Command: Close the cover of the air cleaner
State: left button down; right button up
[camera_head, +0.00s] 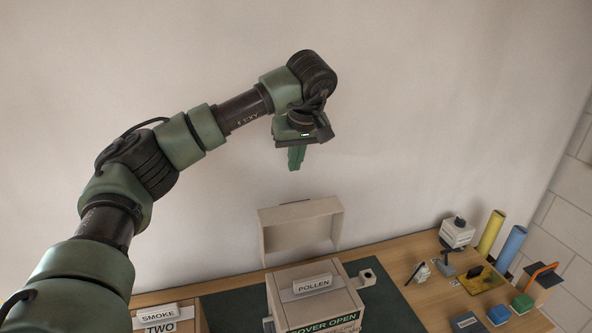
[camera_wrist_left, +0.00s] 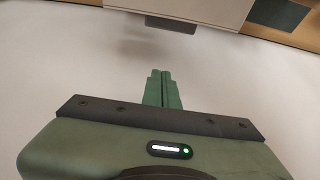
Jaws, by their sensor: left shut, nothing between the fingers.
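The air cleaner (camera_head: 285,304) is a beige box on a dark green mat. A "POLLEN" label stands on its top and a "COVER OPEN" sign shows on its front. Its cover (camera_head: 301,228) stands raised at the back of the box. In the left wrist view, a pale panel that looks like the cover (camera_wrist_left: 190,9) shows at the top edge, with a dark tab. My left gripper (camera_head: 296,158) is shut and empty, fingers pointing down, in the air above the raised cover and apart from it. My right gripper is not in view.
A "SMOKE" and "TWO" labelled box (camera_head: 160,318) stands at left. The wall is close behind. Bare mat (camera_head: 385,305) lies right of the cleaner.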

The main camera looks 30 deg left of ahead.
pick_arm(q)
jog(key=p+x, duration=0.3)
jog(key=x, duration=0.5)
jog(key=s+d, duration=0.1)
jog(key=s+d+p, duration=0.1)
jog(key=d, duration=0.1)
jog(key=shift+s+d+f+p, duration=0.2)
jog(key=shift+s+f+p, duration=0.1)
jog(key=shift+s+p, duration=0.1)
jog(key=shift+w+a+f, duration=0.1)
jog(key=shift+w, duration=0.1)
